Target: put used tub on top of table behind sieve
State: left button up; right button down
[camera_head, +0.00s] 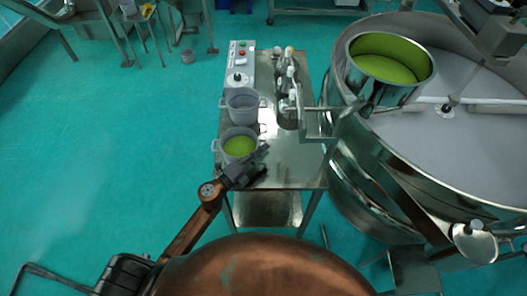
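Two grey tubs with side handles stand on the left side of the steel table (290,170). The nearer tub (238,158) holds green material. The tub behind it (242,113) looks empty. I cannot tell which one is the used tub. The sieve (365,185) is the large round steel machine at the right. My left gripper (264,151) is at the front right of the nearer tub, close to its handle. Its fingers look near each other, but whether they hold the handle cannot be made out. My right gripper is not in view.
A control box (240,65) stands at the table's back left. Steel fittings (288,85) stand right of the tubs. A steel drum (385,85) with green material sits over the sieve's left side. The table's front right is bare. Open green floor (100,160) lies left.

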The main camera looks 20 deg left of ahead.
pick_arm(q)
jog(key=b+v, duration=0.1)
jog(key=v, duration=0.9)
jog(key=shift+s+a+b, duration=0.2)
jog(key=shift+s+b, duration=0.1)
jog(key=shift+s+a, duration=0.2)
jog(key=shift+s, duration=0.15)
